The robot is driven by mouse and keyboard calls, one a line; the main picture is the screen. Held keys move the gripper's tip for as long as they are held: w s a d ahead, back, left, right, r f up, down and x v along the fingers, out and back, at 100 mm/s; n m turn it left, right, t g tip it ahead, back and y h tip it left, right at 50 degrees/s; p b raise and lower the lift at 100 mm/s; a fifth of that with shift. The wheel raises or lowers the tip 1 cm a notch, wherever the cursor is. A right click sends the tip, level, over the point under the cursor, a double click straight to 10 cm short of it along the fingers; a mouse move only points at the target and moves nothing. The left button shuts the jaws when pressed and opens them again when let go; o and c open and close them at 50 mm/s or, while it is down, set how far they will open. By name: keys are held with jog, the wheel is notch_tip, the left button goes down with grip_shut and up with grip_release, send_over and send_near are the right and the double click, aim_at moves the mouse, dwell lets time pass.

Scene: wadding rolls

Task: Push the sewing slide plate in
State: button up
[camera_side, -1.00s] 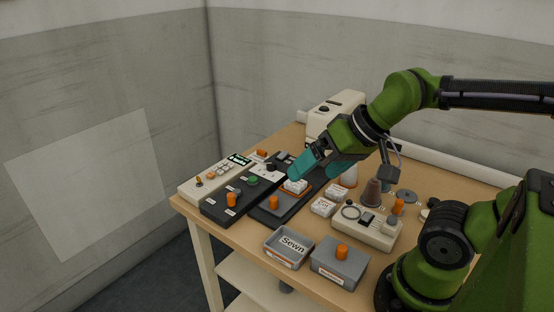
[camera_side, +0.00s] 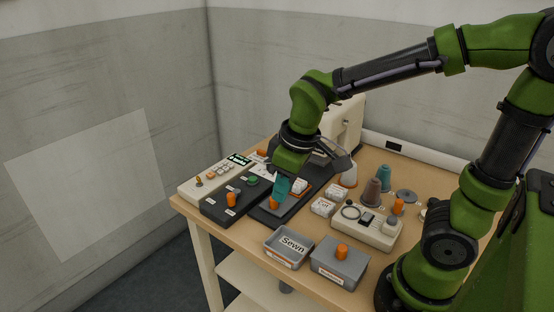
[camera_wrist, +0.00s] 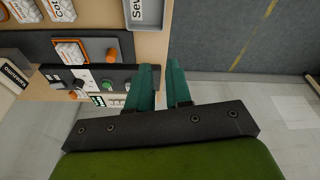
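The slide plate (camera_side: 262,213) lies in front of the cream sewing machine (camera_side: 348,125). It is dark, with a grey part and an orange knob (camera_side: 274,204) towards its front. A white wadding roll (camera_side: 299,185) sits in an orange-edged holder behind the knob. My gripper (camera_side: 279,196) points down just above or behind the knob; contact cannot be told. In the wrist view, the teal fingers (camera_wrist: 163,65) have a narrow gap with nothing between them. The knob (camera_wrist: 112,54) and roll (camera_wrist: 71,52) show left of the fingers. My gripper hides part of the plate.
A black panel (camera_side: 213,207) with an orange knob and green button, and a cream control box (camera_side: 193,190), stand left. The Sewn tray (camera_side: 289,262), a grey lidded box (camera_side: 332,257) and a cream device (camera_side: 375,238) stand front right. Loose rolls (camera_side: 323,206) and thread spools (camera_side: 372,192) stand right.

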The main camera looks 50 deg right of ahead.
aim_at(300, 180)
jog(key=w+f+n+h, duration=0.1)
jog(key=w+n, duration=0.1)
jog(key=n, duration=0.1)
jog(key=w+f+n+g+h, duration=0.1)
jog(key=w+f+n, duration=0.1)
jog(key=n, duration=0.1)
jog(key=w+a+f+n+g+h, duration=0.1)
jog(key=w+f+n, duration=0.1)
jog(key=n, duration=0.2)
jog(key=shift+w+a+f, duration=0.1)
jog(key=shift+w+f, duration=0.1)
jog(key=shift+w, duration=0.05)
grip_shut()
jog(key=w+d+f+n, duration=0.1)
jog(key=f+n, duration=0.1)
jog(key=w+d+f+n+h, duration=0.1)
jog(key=d+f+n, duration=0.1)
jog(key=f, duration=0.1)
jog(key=w+d+f+n, duration=0.1)
jog(key=f+n, duration=0.2)
jog(key=shift+w+d+h, duration=0.2)
jog(key=shift+d+h, duration=0.1)
jog(key=shift+h, duration=0.1)
jog(key=d, duration=0.3)
jog(key=shift+w+d+f, duration=0.1)
jog(key=shift+w+f, duration=0.2)
jog(key=shift+f, duration=0.05)
jog(key=shift+d, duration=0.5)
jog(key=d, duration=1.5)
